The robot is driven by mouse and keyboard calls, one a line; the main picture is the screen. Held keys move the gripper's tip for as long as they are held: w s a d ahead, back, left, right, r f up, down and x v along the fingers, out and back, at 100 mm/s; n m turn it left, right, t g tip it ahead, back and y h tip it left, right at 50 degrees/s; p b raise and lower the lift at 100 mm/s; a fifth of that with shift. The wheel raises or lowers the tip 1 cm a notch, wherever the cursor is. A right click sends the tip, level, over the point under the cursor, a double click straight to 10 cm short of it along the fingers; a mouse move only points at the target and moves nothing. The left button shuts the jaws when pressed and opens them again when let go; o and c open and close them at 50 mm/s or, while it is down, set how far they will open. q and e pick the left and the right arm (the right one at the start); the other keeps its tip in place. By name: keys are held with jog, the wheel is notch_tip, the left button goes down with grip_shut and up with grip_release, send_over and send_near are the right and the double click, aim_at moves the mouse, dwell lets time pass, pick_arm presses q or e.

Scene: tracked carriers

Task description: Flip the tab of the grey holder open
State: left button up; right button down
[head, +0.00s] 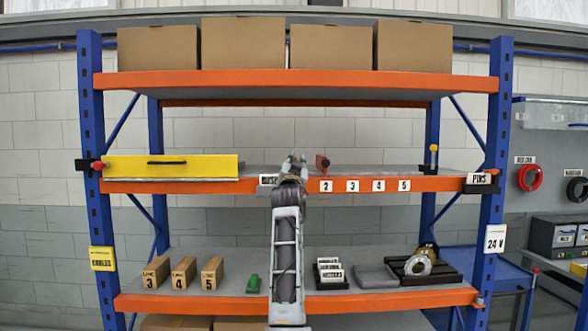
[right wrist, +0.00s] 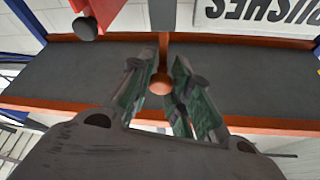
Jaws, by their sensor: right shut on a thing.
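My right gripper (head: 292,160) is at the front of the middle shelf, left of the number labels. In the right wrist view its two green-lined fingers (right wrist: 161,64) are closed in around a small orange-brown round-ended piece (right wrist: 160,85). That piece looks like the tab, but the fingers hide its edges. I cannot make out the body of the grey holder; my gripper and arm cover that spot in the head view. My left gripper is not in view.
A red piece (head: 322,163) with a dark knob stands just right of my gripper. A yellow panel (head: 170,167) is on the left of the middle shelf (head: 400,169). Cardboard boxes (head: 243,43) fill the top shelf; blocks and a green item (head: 253,284) are below.

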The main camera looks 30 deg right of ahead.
jog(key=shift+s+d+m+h+b, duration=0.15)
jog(key=shift+m+h+b, duration=0.2)
jog(key=shift+m, duration=0.35)
jog(key=shift+m+g, duration=0.3)
jog(key=shift+g, duration=0.1)
jog(key=c, duration=1.3)
grip_release()
jog(key=shift+d, duration=0.1)
jog(key=v, duration=0.7)
jog(key=shift+s+a, duration=0.15)
jog(key=shift+a, duration=0.05)
jog(key=shift+f, duration=0.1)
